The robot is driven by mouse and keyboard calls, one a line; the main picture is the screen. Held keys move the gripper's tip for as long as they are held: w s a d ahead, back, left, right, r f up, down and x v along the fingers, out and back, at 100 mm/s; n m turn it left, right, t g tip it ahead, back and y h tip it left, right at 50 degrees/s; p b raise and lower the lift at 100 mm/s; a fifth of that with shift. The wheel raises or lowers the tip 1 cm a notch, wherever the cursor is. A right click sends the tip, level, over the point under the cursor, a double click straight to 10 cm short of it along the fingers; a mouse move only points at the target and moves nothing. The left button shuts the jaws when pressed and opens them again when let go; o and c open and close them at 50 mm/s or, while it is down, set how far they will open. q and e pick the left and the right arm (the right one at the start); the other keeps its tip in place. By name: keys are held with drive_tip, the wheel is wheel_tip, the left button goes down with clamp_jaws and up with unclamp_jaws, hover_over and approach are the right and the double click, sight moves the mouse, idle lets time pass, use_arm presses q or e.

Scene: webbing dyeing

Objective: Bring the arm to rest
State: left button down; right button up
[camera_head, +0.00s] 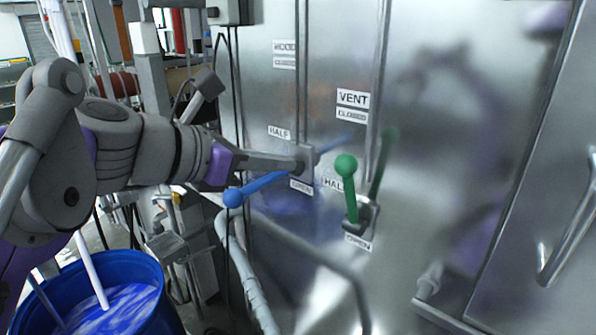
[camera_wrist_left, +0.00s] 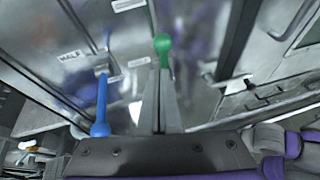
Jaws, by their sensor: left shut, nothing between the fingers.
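My left arm comes in from the left, and its gripper (camera_head: 296,163) is in front of the steel panel (camera_head: 275,100). Its two fingers lie together with nothing between them; they also show shut in the left wrist view (camera_wrist_left: 160,82). The blue lever (camera_head: 262,183) slants down to the left from its pivot, just below the fingers in the head view. In the left wrist view the blue lever (camera_wrist_left: 102,105) is left of the fingers, apart from them. The green lever (camera_head: 350,188) stands nearly upright, right of the gripper. My right gripper is not seen.
Labels reading VENT (camera_head: 352,98), CLOSED, HALF and OPEN are on the panel. A blue barrel (camera_head: 150,270) with blue liquid and a pale rod stands lower left. A steel door handle (camera_head: 566,238) is at the far right. Pipes and hoses (camera_head: 245,275) run below the arm.

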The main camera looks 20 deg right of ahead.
use_arm(q)
drive_tip(key=shift+v, duration=1.15)
drive_tip(key=shift+d+r, duration=0.1)
drive_tip(key=s+a+f+m+y, duration=0.1)
drive_tip(key=a+f+m+y, duration=0.2)
drive_tip(key=f, duration=0.4)
drive_tip(key=a+f+m+y, duration=0.1)
drive_tip(key=a+f+m, duration=0.3)
drive_tip(key=f, duration=0.4)
drive_tip(key=s+a+f+m+y, duration=0.1)
drive_tip(key=a+f+m, duration=0.25)
drive_tip(key=f, duration=0.35)
drive_tip(key=s+a+f+m+y, duration=0.2)
drive_tip(key=s+a+f+m, duration=0.1)
drive_tip(key=f, duration=0.5)
drive_tip(key=s+a+f+m+y, duration=0.2)
drive_tip(key=a+f+m, duration=0.3)
drive_tip(key=f, duration=0.3)
drive_tip(key=s+a+f+m+y, duration=0.3)
drive_tip(key=s+a+f+m, duration=0.1)
drive_tip(key=f, duration=0.5)
drive_tip(key=s+a, duration=0.1)
drive_tip(key=a, duration=0.1)
drive_tip(key=shift+a, duration=0.25)
drive_tip(key=shift+r, duration=0.1)
